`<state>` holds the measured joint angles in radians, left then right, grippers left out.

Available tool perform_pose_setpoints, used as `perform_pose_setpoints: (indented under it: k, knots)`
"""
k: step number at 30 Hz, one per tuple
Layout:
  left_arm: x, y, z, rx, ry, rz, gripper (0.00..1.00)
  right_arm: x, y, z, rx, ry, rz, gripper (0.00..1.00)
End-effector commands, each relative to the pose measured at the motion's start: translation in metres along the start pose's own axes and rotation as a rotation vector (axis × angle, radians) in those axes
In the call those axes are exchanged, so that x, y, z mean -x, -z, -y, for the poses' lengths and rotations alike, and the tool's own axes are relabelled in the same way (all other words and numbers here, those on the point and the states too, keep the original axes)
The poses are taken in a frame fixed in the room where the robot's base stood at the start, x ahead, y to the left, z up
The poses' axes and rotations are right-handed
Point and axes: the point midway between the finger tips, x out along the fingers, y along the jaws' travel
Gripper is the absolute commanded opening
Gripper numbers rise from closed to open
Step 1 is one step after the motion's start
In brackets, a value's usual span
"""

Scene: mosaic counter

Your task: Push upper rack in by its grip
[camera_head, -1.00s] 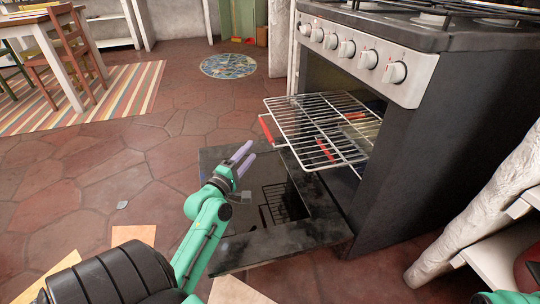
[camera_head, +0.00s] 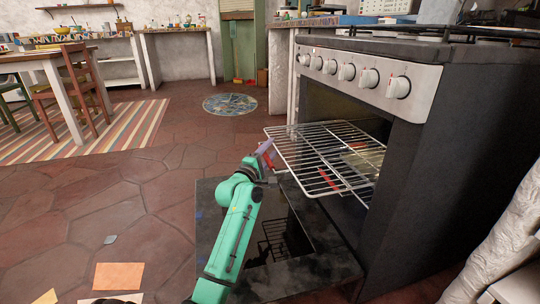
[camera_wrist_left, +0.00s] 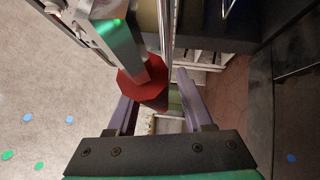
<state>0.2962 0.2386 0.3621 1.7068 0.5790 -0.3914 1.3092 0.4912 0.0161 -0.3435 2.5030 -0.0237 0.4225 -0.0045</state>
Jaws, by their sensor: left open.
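The upper rack (camera_head: 310,137), a silver wire shelf, sticks out of the oven (camera_head: 420,150). Its red grip (camera_head: 269,158) is at the front left edge, partly hidden by my left gripper (camera_head: 266,150). In the left wrist view, the red grip (camera_wrist_left: 150,88) lies between the two spread purple fingers of my left gripper (camera_wrist_left: 155,95). The fingers are open; I cannot tell whether they touch the grip. Another red piece (camera_head: 328,176) shows through the wires, farther in. My right gripper is not in view.
The black oven door (camera_head: 212,232) is folded down below the rack, under my left arm. A round mat (camera_head: 230,104) lies on the tiled floor. A table (camera_head: 55,60) and chair (camera_head: 82,90) stand at the left. Floor left of the door is mostly clear.

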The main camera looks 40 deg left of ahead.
Motion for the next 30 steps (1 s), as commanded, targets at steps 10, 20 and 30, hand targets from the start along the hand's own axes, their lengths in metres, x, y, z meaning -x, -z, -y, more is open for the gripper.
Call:
perform_pose_setpoints:
  k: [10, 20, 30]
  knots:
    - [-0.0003, 0.0, -0.0005, 0.0, 0.0, 0.0, 0.0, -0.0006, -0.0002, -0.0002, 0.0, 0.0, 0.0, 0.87]
    - [-0.0002, 0.0001, -0.0021, 0.0, -0.005, 0.0, 0.0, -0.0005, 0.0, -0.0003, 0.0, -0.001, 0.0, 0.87]
    - [-0.0002, 0.0001, -0.0033, 0.001, -0.008, -0.001, 0.0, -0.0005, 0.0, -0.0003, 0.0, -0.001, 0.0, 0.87]
